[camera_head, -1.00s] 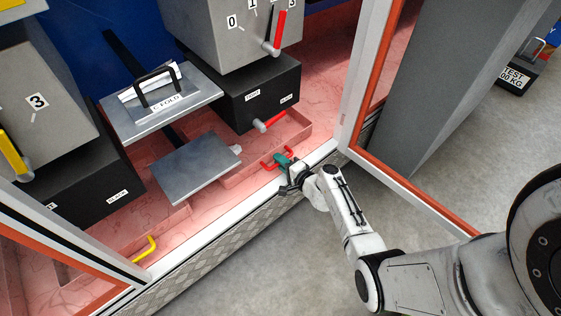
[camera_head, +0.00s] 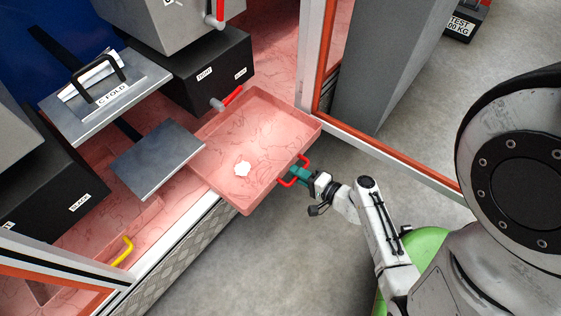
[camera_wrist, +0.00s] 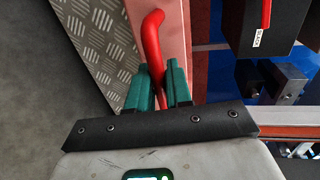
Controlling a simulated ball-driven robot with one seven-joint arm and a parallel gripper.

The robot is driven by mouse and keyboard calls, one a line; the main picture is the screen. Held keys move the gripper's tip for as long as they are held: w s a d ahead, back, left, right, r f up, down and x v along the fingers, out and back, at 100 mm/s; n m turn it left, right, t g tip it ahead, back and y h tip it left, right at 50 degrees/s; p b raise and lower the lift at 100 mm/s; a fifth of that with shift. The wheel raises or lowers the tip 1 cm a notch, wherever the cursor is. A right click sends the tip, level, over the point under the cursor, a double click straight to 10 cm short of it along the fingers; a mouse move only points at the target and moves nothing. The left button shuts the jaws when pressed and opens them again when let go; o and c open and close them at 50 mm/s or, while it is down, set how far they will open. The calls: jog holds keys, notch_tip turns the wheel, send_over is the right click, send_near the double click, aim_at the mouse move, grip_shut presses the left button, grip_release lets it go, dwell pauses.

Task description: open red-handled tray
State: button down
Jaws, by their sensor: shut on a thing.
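The pink tray (camera_head: 262,135) is slid out past the front edge of the cabinet floor, with a small white patch (camera_head: 242,168) lying in it. Its red handle (camera_head: 296,172) is on the front wall, facing my arm. My gripper (camera_head: 298,174) is shut on this handle. In the wrist view the green fingers (camera_wrist: 158,88) stand on either side of the red handle (camera_wrist: 152,38), and the tray's pink front wall (camera_wrist: 174,30) is beyond it. The back end of the tray lies under the black box.
A black box (camera_head: 205,75) with a red lever (camera_head: 232,97) stands behind the tray. A grey plate (camera_head: 157,158) is left of it. A yellow handle (camera_head: 122,250) is at lower left. An orange-edged door (camera_head: 390,160) stands open at right.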

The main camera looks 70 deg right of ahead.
jog(key=f+v, duration=0.1)
jog(key=v, duration=0.5)
jog(key=shift+s, duration=0.25)
jog(key=shift+a+f, duration=0.1)
jog(key=c, duration=1.2)
grip_release()
jog(key=shift+c, duration=0.2)
jog(key=p+v, duration=0.2)
jog(key=v, duration=0.8)
jog(key=shift+s, duration=0.35)
